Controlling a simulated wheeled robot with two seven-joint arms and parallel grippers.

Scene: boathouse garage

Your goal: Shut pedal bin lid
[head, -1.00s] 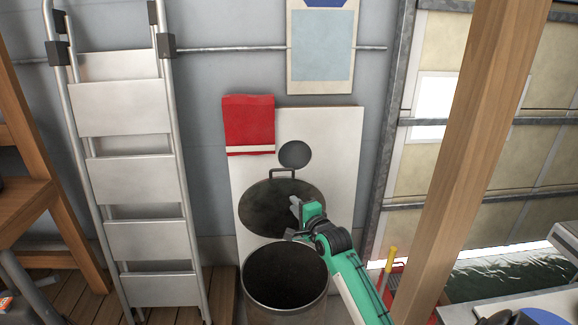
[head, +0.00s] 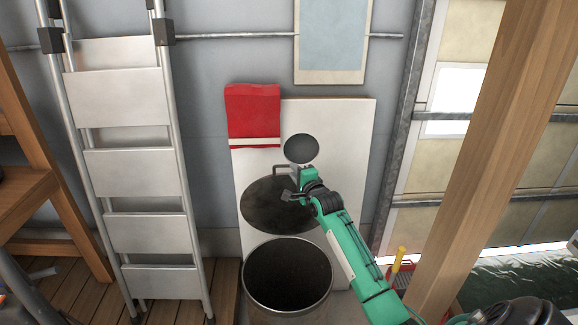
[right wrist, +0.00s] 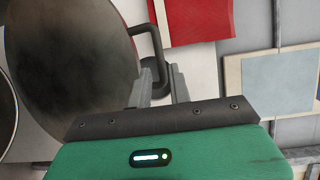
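The pedal bin (head: 287,309) stands on the floor with its round mouth open. Its dark round lid (head: 262,212) is raised behind the mouth, in front of a white panel. A bar handle (head: 280,168) sticks up from the lid's far edge; it also shows in the right wrist view (right wrist: 152,28). My right gripper (head: 289,190) is over the upper right part of the lid, just below the handle. My left gripper is out of view.
A silver stepladder (head: 130,170) stands left of the bin. A red towel (head: 253,112) hangs above the lid, left of a grey disc (head: 302,148) on the white panel (head: 350,140). A wooden post (head: 480,160) rises at the right.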

